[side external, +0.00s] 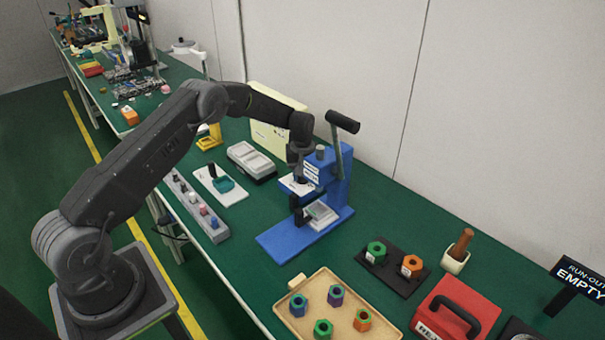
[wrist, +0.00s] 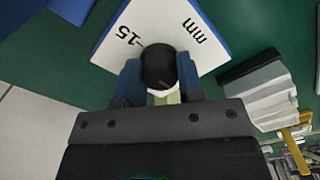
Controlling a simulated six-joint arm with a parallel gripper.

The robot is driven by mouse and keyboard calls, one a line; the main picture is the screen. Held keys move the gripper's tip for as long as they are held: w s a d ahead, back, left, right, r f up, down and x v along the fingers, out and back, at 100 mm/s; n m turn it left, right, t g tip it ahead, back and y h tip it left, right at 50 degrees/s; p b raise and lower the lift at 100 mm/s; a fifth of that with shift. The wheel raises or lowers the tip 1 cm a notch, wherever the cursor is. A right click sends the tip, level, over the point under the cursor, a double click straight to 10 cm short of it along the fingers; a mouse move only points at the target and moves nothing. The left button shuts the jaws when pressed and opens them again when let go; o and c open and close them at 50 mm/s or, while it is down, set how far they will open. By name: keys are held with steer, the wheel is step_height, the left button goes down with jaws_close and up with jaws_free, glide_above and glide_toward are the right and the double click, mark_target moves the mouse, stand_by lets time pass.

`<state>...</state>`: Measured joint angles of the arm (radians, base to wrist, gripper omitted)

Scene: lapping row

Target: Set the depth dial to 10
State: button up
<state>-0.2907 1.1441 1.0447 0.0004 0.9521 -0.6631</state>
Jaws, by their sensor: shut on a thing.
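The depth dial (wrist: 159,66) is a dark round knob in the wrist view. It stands on a white plate (wrist: 150,25) printed "-15" and "mm". The other scale marks are hidden or out of view, so I cannot read its setting. My gripper (wrist: 159,80) is shut on the dial, one blue finger on each side. In the side view the white plate sits on the front of a blue press (side external: 283,240) with a black-handled lever. My gripper (side external: 299,182) points down there, in front of the press head, and hides most of the dial.
A grey scale-like device (side external: 251,160) and a white board (side external: 220,186) lie left of the press. A grey strip with knobs (side external: 200,210) runs along the front edge. A wooden tray (side external: 345,325) of coloured nuts, a black plate (side external: 393,272) and a red box (side external: 480,300) are to the right.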

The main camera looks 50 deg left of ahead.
steer(key=m, duration=0.8)
steer(key=shift+m, duration=0.4)
steer(key=m, duration=0.4)
steer(key=shift+m, duration=2.3)
steer(key=o, duration=0.9)
